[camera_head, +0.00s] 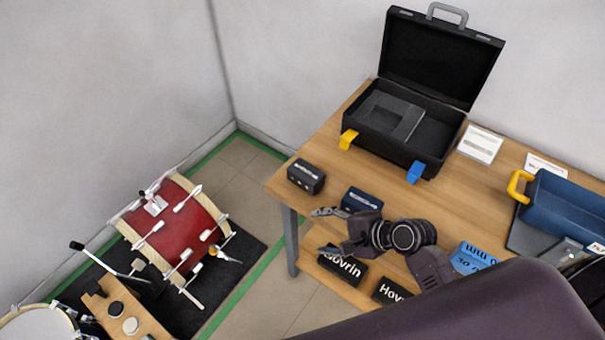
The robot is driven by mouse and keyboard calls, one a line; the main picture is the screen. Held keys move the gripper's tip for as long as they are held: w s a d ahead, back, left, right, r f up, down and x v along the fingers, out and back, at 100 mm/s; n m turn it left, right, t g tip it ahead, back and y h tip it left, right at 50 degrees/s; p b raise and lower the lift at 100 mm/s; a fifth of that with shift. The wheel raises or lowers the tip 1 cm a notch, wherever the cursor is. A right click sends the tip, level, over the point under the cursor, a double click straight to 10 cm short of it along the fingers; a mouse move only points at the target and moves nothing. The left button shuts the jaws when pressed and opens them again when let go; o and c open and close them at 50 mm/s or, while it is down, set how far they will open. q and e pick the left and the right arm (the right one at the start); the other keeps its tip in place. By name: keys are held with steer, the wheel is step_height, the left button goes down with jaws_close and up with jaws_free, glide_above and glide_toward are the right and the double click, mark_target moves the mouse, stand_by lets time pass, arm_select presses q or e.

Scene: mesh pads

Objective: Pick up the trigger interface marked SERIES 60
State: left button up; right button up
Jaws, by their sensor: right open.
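Several small boxes that could be trigger interfaces lie on the wooden table; no SERIES 60 marking is legible. A black box (306,177) sits near the table's left corner. A dark blue box (363,201) is just behind my right gripper (325,231), which is open and empty with its fingers pointing left. A black box lettered "Hovrin" (343,267) is in front of the gripper, partly covered by a finger. Another black box (392,291) is partly hidden by my arm. A light blue item (470,258) bears lettering I cannot read fully. My left gripper is not in view.
An open black case (372,148) with foam stands at the back of the table (480,205). A blue bin (570,205) with a yellow handle is at right. White cards (480,144) lie between. A red drum (172,225) stands on the floor at left.

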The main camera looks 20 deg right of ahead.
mark_target(308, 172)
steer(key=w+r+m, duration=0.1)
steer(key=w+d+r+m+t, duration=0.1)
steer(key=w+m, duration=0.1)
steer(key=w+r+m+y, duration=0.1)
steer(key=m, duration=0.1)
steer(key=shift+w+d+t, duration=0.3)
steer(key=shift+d, duration=0.05)
steer(key=w+d+r+m, duration=0.1)
steer(key=m, duration=0.1)
steer(key=w+d+r+m+t, duration=0.1)
steer(key=w+r+m, duration=0.1)
steer(key=m, duration=0.1)
steer(key=w+d+r+m+t, duration=0.1)
steer(key=w+m, duration=0.1)
steer(key=shift+d+r+m, duration=0.25)
steer(key=shift+d+m, duration=0.05)
steer(key=shift+w+t, duration=0.3)
steer(key=p+x, duration=0.1)
steer(key=x, duration=0.6)
steer(key=shift+a, duration=0.25)
steer(key=c, duration=1.5)
steer(key=shift+c, duration=0.3)
steer(key=shift+w+r, duration=0.1)
steer(key=shift+r, duration=0.1)
